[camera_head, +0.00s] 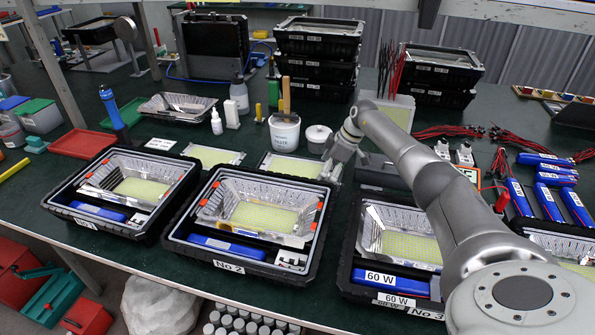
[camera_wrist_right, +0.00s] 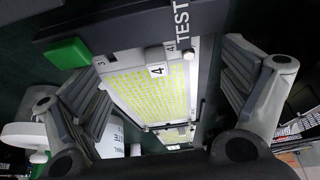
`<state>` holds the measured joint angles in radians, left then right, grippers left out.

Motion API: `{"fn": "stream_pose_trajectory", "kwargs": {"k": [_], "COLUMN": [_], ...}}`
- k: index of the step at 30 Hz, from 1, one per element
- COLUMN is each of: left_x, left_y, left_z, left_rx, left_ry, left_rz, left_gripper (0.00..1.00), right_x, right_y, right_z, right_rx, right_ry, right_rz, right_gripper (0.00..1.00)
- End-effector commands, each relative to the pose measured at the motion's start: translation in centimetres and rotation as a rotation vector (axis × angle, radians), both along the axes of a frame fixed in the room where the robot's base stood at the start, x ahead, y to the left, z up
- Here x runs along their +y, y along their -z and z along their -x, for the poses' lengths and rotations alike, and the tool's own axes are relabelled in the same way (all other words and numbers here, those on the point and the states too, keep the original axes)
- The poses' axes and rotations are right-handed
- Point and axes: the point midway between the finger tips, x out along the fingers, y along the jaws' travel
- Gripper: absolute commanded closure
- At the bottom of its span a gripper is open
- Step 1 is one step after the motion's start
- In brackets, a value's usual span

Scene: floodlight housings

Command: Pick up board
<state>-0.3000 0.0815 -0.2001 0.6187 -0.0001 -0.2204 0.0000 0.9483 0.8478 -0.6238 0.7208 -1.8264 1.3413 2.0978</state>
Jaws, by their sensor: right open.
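A yellow-green LED board (camera_wrist_right: 148,84) with a white edge and a label "4" lies between my right gripper's fingers in the right wrist view. It rests at a dark fixture (camera_wrist_right: 115,26) marked "TEST" with a green button (camera_wrist_right: 68,53). My right gripper (camera_wrist_right: 168,88) is open, its fingers apart on either side of the board; I cannot tell how far above it they are. In the head view the right gripper (camera_head: 338,158) hangs behind housing No 2, beside a flat board (camera_head: 290,167). Another flat board (camera_head: 213,155) lies farther left. My left gripper is not in view.
Black housings No 1 (camera_head: 72,213), No 2 (camera_head: 205,254) and No 3 (camera_head: 352,292) line the front, with boards inside. A white tub (camera_head: 285,134) and lidded pot (camera_head: 317,136) stand near the gripper. Stacked cases (camera_head: 318,42) stand behind. Blue drivers (camera_head: 549,201) lie right.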

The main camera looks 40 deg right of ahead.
Motion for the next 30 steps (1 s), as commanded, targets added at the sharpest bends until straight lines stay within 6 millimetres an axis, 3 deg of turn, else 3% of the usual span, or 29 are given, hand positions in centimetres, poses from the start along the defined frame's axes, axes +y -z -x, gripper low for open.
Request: {"fn": "stream_pose_trajectory", "kwargs": {"k": [8, 26, 30], "left_x": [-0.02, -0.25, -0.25], "left_y": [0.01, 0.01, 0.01], "left_z": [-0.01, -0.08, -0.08], "left_rx": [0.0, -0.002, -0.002], "left_ry": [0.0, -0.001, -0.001], "left_rz": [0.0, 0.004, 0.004], "left_gripper": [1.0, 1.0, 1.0], "right_x": [0.04, -0.06, -0.22], "right_y": [0.18, 0.21, 0.16], "right_z": [-0.07, -0.08, -0.11], "right_rx": [0.0, -0.002, -0.004], "right_ry": [0.0, 0.002, 0.005], "right_rz": [0.0, 0.003, 0.005], "right_gripper": [0.08, 0.86, 0.9]}}
